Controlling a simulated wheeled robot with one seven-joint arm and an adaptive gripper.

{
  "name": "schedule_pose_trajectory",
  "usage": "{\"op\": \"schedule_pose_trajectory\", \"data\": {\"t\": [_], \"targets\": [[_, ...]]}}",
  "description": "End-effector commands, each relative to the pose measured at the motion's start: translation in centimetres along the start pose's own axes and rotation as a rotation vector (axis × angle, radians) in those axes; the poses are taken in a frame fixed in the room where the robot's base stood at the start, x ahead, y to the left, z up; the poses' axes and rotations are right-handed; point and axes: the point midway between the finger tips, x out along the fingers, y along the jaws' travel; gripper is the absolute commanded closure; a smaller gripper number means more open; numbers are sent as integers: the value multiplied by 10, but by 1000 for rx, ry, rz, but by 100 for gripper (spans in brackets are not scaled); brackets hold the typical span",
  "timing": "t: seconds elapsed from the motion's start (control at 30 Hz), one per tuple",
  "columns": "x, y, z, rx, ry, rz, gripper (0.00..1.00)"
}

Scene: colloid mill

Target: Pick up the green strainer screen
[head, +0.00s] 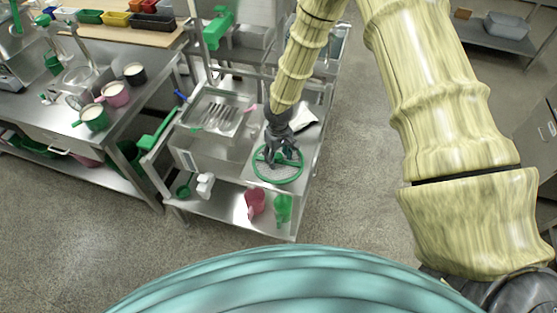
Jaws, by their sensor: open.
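The green strainer screen (277,179) is a round green ring with a mesh face. It lies on the metal cart (237,180) near its front right part. My gripper (279,162) is dark grey, points down and is over the upper part of the ring. Its fingers are apart and hide part of the mesh and rim. I cannot tell whether the fingers touch the screen.
A metal tray (215,115) with utensils is behind on the cart, and a white sheet (305,117) lies to its right. A counter with pots (93,117) stands left.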

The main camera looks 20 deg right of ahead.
Motion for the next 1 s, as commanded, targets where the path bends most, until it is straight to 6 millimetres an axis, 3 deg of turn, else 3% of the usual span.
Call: {"op": "schedule_pose_trajectory", "data": {"t": [0.2,0.5,1.0], "targets": [[1,0,0,0,0,0,45],[0,0,0,0,0,0,100],[-8,0,-1,1,1,1,100]]}}
